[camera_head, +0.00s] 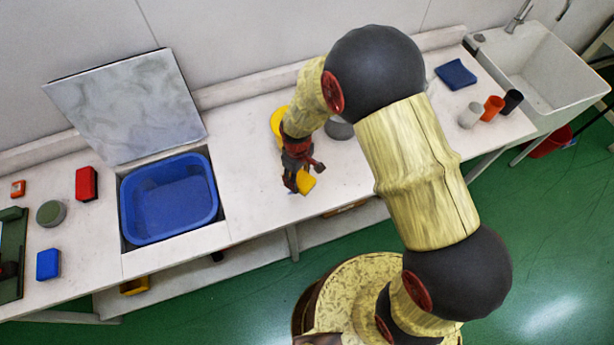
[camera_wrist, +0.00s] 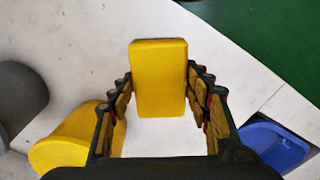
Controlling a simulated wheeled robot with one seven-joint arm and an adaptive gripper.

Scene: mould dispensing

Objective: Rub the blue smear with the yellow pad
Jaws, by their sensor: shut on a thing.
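The yellow pad (camera_wrist: 159,78) is upright between the two fingers of my gripper (camera_wrist: 161,92) in the wrist view, with finger pads on both sides of it. In the head view my gripper (camera_head: 299,180) points down over the white counter near its front edge, and part of the pad (camera_head: 307,183) shows at its tips. I cannot tell whether the pad touches the counter. I do not see the blue smear in either view; the arm, gripper or pad may hide it.
A yellow round container (camera_head: 277,120) and a grey one (camera_head: 339,129) stand behind my gripper. A blue tub (camera_head: 168,232) is sunk in the counter to the left, beside a raised marbled lid (camera_head: 130,105). A dark blue cloth-like item (camera_head: 456,74) and several cups lie right.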

